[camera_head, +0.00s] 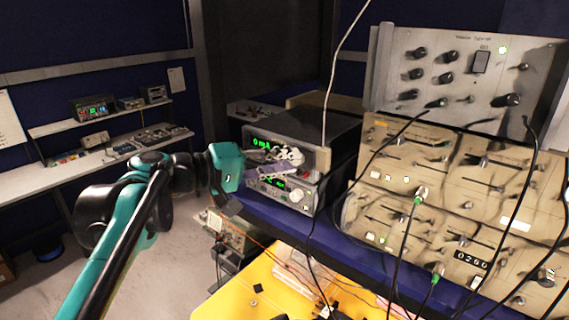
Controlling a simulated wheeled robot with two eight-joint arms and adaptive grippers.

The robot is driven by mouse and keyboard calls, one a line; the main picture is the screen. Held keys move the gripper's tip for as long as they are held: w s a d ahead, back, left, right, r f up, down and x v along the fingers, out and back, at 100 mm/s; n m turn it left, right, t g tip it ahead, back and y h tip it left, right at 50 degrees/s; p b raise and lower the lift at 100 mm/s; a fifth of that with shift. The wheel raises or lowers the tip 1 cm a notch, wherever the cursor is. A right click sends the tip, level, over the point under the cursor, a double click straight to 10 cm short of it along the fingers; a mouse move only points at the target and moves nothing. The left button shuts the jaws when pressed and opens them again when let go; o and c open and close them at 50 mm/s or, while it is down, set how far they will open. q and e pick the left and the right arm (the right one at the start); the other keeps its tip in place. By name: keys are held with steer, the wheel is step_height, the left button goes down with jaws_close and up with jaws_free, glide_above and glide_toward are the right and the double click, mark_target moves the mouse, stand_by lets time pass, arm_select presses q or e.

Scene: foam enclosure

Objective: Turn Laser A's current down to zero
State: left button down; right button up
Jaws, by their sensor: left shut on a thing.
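Two stacked black controller boxes stand on the blue shelf. The upper controller (310,130) has a green display (262,143) that appears to read 0 mA. The lower controller (318,190) has its own small green display and a pale knob (297,195). No label tells me which one is Laser A. My left gripper (286,162) reaches in from the left and is shut on the upper controller's pale knob (296,155). The fingers cover part of that front panel and the top of the lower one. My right gripper is not in view.
A tall instrument rack (460,75) with knobs, sliders and hanging black cables stands close on the right. A yellow surface (235,295) lies below the blue shelf (265,215). A bench (100,160) with instruments stands at the far left, with open floor before it.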

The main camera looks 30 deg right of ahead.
arm_select(q)
steer(key=shift+n, duration=0.3)
steer(key=c, duration=1.3)
jaws_free()
steer(key=shift+c, duration=0.2)
steer(key=a+r, duration=0.1)
steer(key=a, duration=1.1)
steer(key=shift+r, duration=0.25)
